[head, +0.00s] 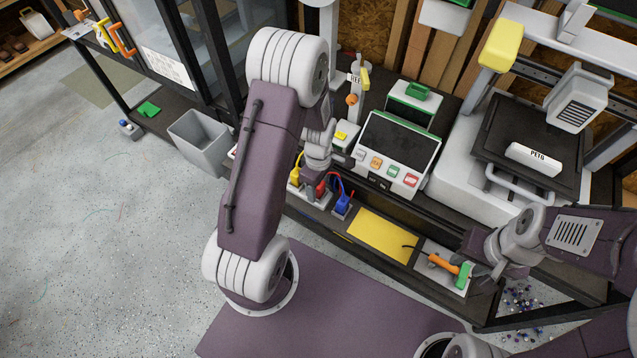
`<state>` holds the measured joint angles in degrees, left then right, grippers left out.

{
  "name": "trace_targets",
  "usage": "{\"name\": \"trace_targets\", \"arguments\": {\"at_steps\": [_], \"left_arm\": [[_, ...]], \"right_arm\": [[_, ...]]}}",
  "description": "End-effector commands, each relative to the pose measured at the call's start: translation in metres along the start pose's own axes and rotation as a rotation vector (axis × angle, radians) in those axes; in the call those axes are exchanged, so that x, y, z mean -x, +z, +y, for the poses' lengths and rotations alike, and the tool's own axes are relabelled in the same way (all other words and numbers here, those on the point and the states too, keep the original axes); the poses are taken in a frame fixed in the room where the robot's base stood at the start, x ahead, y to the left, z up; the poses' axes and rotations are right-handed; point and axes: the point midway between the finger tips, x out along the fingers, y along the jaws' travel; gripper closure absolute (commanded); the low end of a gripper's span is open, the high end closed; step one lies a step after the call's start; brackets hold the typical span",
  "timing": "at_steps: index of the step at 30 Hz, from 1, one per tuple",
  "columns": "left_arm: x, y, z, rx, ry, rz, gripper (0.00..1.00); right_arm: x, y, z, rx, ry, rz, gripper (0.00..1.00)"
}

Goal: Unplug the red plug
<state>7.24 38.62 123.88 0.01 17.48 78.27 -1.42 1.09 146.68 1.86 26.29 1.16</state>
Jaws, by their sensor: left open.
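The red plug (321,188) stands in a light power strip (322,201) at the shelf's front edge, between a yellow plug (296,174) and a blue plug (342,204). Only part of the red plug shows, because my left gripper partly hides it. My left gripper (313,190) is open and points down right at the red plug; I cannot tell whether its fingers touch it. My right gripper (484,268) is at the lower right, beside an orange-handled tool with a green end (441,263). Its jaws are too unclear to read.
A control box with coloured buttons (398,150) stands behind the plugs. A yellow mat (380,234) lies on the shelf. A grey bin (202,143) is at the left, and a 3D printer (462,170) is at the right. Open floor (110,250) lies at the left.

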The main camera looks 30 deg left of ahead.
Motion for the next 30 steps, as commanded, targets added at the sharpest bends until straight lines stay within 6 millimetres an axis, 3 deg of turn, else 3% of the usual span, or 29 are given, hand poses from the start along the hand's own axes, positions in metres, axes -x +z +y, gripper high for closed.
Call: {"name": "trace_targets", "arguments": {"at_steps": [3,9,30], "left_arm": [[0.000,0.000,0.000,0.000,0.000,0.000,0.45],[0.001,0.000,0.000,0.000,0.000,0.000,1.00],[0.029,0.000,0.000,0.000,0.000,0.000,1.00]], "right_arm": [[0.000,0.000,0.000,0.000,0.000,0.000,0.64],[0.000,0.000,0.000,0.000,0.000,0.000,0.64],[0.028,-0.003,-0.001,0.000,0.000,0.000,0.64]]}}
